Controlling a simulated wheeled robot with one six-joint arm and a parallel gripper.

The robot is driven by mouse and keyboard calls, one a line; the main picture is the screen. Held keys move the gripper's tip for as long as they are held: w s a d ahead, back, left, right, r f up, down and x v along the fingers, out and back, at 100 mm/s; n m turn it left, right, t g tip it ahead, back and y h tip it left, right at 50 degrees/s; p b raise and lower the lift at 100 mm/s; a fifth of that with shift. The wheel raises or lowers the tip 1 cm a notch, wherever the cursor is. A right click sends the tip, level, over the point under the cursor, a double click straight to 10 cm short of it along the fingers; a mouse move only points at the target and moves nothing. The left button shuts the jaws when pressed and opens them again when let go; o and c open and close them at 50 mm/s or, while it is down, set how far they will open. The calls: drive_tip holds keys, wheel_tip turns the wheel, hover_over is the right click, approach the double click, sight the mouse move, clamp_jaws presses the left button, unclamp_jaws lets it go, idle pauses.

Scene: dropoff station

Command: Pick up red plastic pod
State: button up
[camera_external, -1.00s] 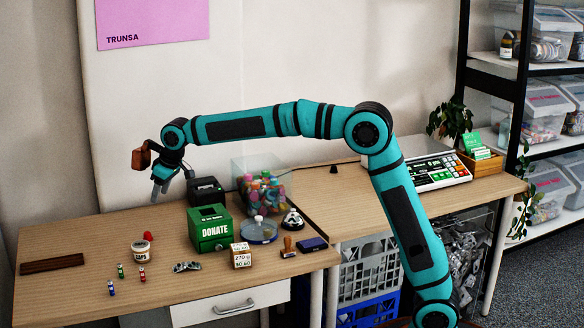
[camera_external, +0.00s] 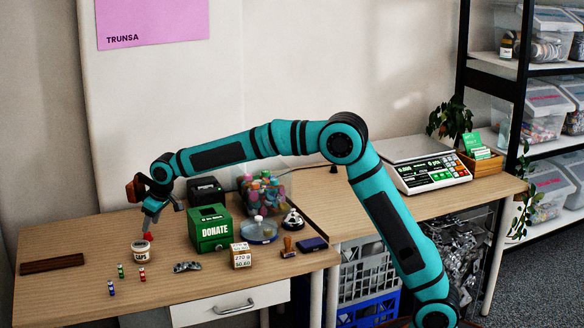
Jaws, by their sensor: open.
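The red plastic pod (camera_external: 148,236) is a small red shape on the wooden desk, just behind the white CAPS tub (camera_external: 140,250). My gripper (camera_external: 149,226) points down directly above the pod, with its fingertips at or very near the pod's top. The jaws are open. The fingers partly cover the pod, and I cannot tell whether they touch it or sit around it.
A green DONATE box (camera_external: 209,238) stands right of my gripper. Small batteries (camera_external: 121,271) and a multitool (camera_external: 187,267) lie in front. A dark wooden bar (camera_external: 52,264) lies at left. The desk between bar and tub is clear.

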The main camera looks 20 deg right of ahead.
sight(147, 236)
drive_tip(key=x, duration=0.2)
drive_tip(key=w+x, duration=0.1)
drive_tip(key=x, duration=0.2)
drive_tip(key=shift+s+r, duration=0.1)
drive_tip(key=c, duration=1.1)
